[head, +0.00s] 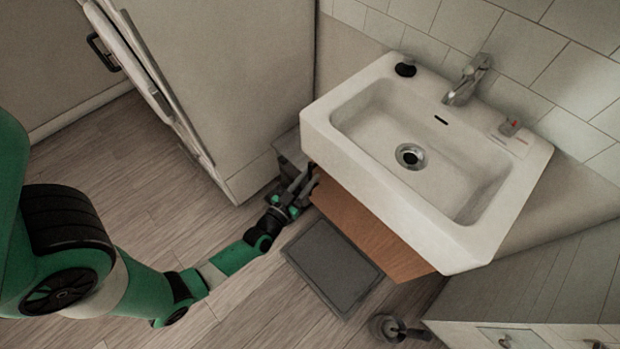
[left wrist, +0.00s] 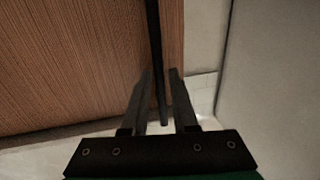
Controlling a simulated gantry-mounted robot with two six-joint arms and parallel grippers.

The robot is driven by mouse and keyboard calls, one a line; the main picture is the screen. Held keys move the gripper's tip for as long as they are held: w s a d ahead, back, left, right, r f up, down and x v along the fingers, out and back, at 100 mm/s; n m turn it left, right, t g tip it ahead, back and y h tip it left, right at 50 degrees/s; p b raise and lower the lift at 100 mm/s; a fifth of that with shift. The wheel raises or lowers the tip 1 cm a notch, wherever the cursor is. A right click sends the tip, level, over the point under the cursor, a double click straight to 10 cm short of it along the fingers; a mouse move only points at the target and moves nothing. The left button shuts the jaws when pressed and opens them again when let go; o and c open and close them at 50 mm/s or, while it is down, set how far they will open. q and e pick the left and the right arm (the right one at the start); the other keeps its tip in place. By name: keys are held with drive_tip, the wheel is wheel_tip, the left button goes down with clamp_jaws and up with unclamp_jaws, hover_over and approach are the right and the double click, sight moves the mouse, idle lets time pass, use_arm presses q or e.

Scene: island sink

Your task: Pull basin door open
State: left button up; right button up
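The basin door is a brown wood-grain panel (head: 362,232) under the white sink, seen from above in the head view. It also fills the upper left of the left wrist view (left wrist: 70,60). A thin dark bar handle (left wrist: 154,35) runs down the door near its right edge. My left gripper (head: 301,186) is at the left end of the door front. In the left wrist view my left gripper (left wrist: 160,72) has its fingers apart, with the handle's lower end between them and narrow gaps visible. The door appears closed. My right gripper is not in view.
The white sink (head: 325,125) overhangs the door. A tall pale cabinet (head: 235,90) stands close left of my gripper. A dark grey flat mat or scale (head: 332,266) lies on the floor before the door. A toilet-brush-like holder (head: 385,327) stands at the lower right.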

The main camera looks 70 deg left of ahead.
use_arm(q)
drive_tip(key=shift+w+a, duration=0.25)
drive_tip(key=shift+w, duration=0.2)
clamp_jaws()
idle(1.1)
